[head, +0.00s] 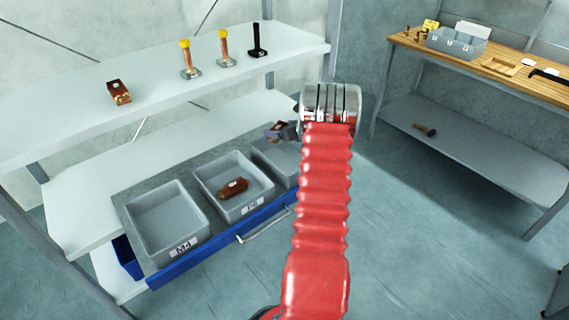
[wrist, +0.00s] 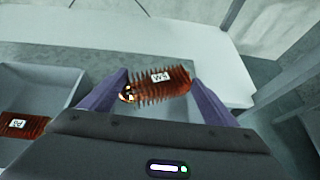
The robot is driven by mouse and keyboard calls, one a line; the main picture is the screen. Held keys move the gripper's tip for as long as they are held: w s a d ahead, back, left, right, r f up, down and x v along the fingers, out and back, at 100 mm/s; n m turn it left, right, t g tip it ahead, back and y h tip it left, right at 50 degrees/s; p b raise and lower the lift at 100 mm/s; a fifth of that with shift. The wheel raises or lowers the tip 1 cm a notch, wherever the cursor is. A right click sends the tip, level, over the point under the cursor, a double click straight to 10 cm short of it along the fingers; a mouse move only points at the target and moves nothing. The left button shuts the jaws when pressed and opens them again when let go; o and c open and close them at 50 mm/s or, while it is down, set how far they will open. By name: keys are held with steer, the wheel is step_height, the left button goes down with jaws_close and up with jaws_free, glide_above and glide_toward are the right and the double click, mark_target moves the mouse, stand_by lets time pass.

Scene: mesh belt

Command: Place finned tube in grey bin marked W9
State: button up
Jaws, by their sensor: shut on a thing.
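My gripper (wrist: 160,84) is shut on a copper-brown finned tube (wrist: 172,84), held crosswise between the two purple fingers. Its white label faces the wrist camera and appears to read W9, upside down. In the head view my gripper (head: 281,131) is held above a grey bin (head: 270,152) at the right end of the pulled-out drawer. My arm hides part of that bin, and its label is not visible. The tube is hard to make out in the head view.
The drawer also holds a grey bin marked M4 (head: 163,206) and a middle grey bin (head: 205,180) with a brown finned tube (head: 233,188) in it. Another brown part (head: 119,92) and several upright parts stand on the upper shelf (head: 60,125), above the drawer.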

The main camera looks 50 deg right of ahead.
steer(key=shift+f, duration=3.05)
steer(key=shift+f, duration=1.9)
steer(key=o, duration=1.3)
steer(key=shift+f, duration=0.1)
